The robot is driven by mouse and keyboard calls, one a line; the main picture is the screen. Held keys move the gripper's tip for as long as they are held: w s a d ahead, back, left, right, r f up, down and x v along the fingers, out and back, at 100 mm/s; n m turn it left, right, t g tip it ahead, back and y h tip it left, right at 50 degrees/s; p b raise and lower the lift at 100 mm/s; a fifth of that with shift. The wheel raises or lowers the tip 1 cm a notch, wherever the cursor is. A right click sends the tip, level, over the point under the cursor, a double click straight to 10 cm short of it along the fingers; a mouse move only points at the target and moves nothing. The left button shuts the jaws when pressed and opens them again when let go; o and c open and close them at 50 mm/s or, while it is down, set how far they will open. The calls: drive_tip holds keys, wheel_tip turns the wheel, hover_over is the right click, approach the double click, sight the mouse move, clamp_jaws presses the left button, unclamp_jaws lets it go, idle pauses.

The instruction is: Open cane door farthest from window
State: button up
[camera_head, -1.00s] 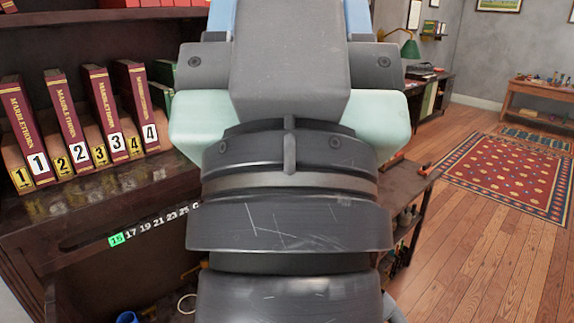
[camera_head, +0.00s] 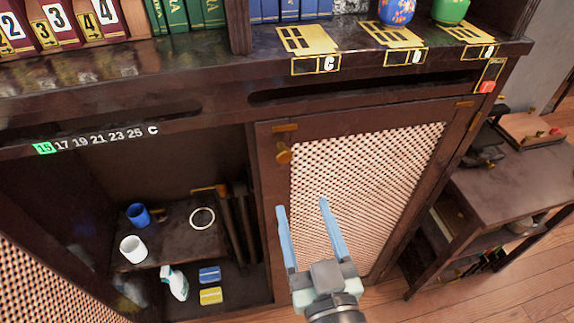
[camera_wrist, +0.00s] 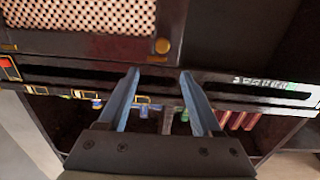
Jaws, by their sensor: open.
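A closed cane door (camera_head: 365,170) with a dark wood frame fills the right half of the cabinet in the head view. Its round brass knob (camera_head: 284,154) sits near its upper left corner. My gripper (camera_head: 302,205) is open and empty in front of this door, lower in the picture than the knob. The wrist view looks upside down: the knob (camera_wrist: 162,46) shows just beyond my open fingertips (camera_wrist: 159,73), apart from them. A second cane door (camera_head: 45,285) at the lower left stands swung open. No window is in view.
The open left compartment holds a blue cup (camera_head: 138,214), a white cup (camera_head: 132,249), a white ring (camera_head: 202,218) and a spray bottle (camera_head: 175,283). Books and yellow-labelled stands line the shelf above. A dark side table (camera_head: 510,190) stands close on the right.

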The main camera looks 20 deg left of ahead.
sight(285, 159)
drive_tip(key=p+x, duration=0.1)
drive_tip(key=x, duration=0.2)
drive_tip(key=p+x, duration=0.1)
drive_tip(key=x, duration=0.3)
drive_tip(key=p+x, duration=0.2)
drive_tip(key=x, duration=0.2)
drive_tip(key=shift+s+a+f, duration=0.1)
drive_tip(key=shift+a+f, duration=0.15)
drive_tip(key=shift+f, duration=0.05)
drive_tip(key=shift+x, duration=0.8)
drive_tip(key=shift+f, duration=0.1)
drive_tip(key=shift+d, duration=0.1)
clamp_jaws()
